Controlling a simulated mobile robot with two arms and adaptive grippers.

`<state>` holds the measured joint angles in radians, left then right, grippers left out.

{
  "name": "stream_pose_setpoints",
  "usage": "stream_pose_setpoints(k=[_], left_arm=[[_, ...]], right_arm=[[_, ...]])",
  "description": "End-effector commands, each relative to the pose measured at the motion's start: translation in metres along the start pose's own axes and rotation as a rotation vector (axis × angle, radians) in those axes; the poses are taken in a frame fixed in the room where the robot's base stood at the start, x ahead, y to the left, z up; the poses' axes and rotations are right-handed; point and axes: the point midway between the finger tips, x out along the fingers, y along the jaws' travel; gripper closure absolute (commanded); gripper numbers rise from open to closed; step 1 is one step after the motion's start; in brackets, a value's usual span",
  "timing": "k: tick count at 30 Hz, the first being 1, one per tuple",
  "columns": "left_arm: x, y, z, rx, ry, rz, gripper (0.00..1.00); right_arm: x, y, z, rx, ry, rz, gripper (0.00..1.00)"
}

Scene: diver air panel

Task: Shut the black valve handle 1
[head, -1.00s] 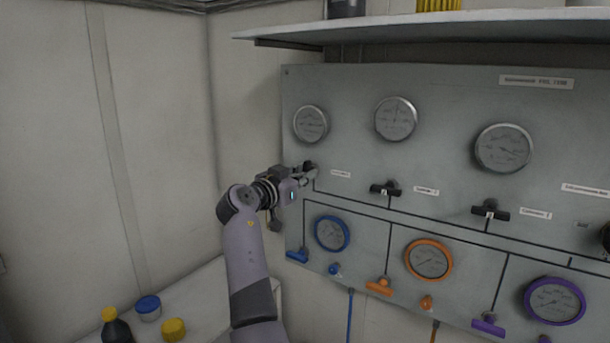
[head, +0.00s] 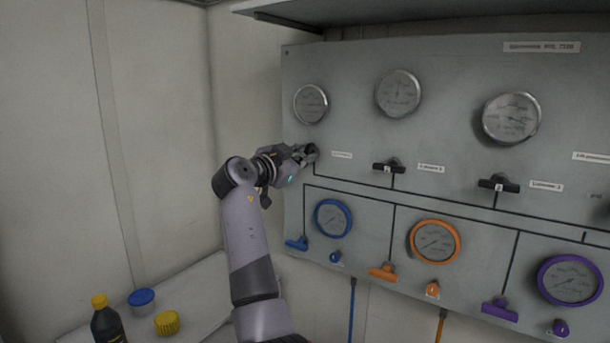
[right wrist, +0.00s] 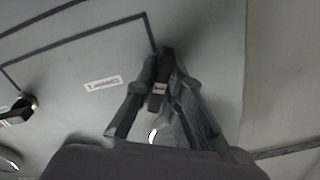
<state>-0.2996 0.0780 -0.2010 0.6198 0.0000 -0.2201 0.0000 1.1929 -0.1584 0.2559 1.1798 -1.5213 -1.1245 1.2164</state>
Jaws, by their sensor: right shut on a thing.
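The black valve handle 1 (right wrist: 159,94) shows in the right wrist view between the two fingers of my right gripper (right wrist: 165,85), which is shut on it. In the head view my right gripper (head: 305,154) is at the left side of the grey panel (head: 355,65), below the leftmost silver gauge (head: 311,104). It hides most of the handle there; a dark bit (head: 312,149) shows by the fingertips. A small white label (head: 341,155) sits to the right of the handle. My left gripper is not in view.
Two more black handles sit to the right, one in the middle (head: 389,167) and one farther right (head: 498,184). Below are blue (head: 296,243), orange (head: 383,273) and purple (head: 499,311) handles with coloured gauges. A bottle (head: 106,322) and lids stand at lower left.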

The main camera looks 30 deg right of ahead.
Motion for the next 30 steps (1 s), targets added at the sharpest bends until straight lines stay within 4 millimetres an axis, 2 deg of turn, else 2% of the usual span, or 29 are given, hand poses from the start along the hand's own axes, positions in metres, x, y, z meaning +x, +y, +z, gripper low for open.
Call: stream_pose_setpoints(k=[1,9,18,30], left_arm=[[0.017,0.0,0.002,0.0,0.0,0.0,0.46],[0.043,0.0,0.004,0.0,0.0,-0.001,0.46],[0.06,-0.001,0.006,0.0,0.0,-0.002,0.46],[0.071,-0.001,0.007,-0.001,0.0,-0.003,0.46]], right_arm=[[0.0,0.004,0.005,0.047,0.004,0.0,1.0],[0.0,0.002,0.003,0.302,0.003,0.0,1.0],[0.0,0.001,0.001,0.587,0.002,0.001,1.0],[0.0,0.001,0.001,0.913,0.001,0.002,1.0]])
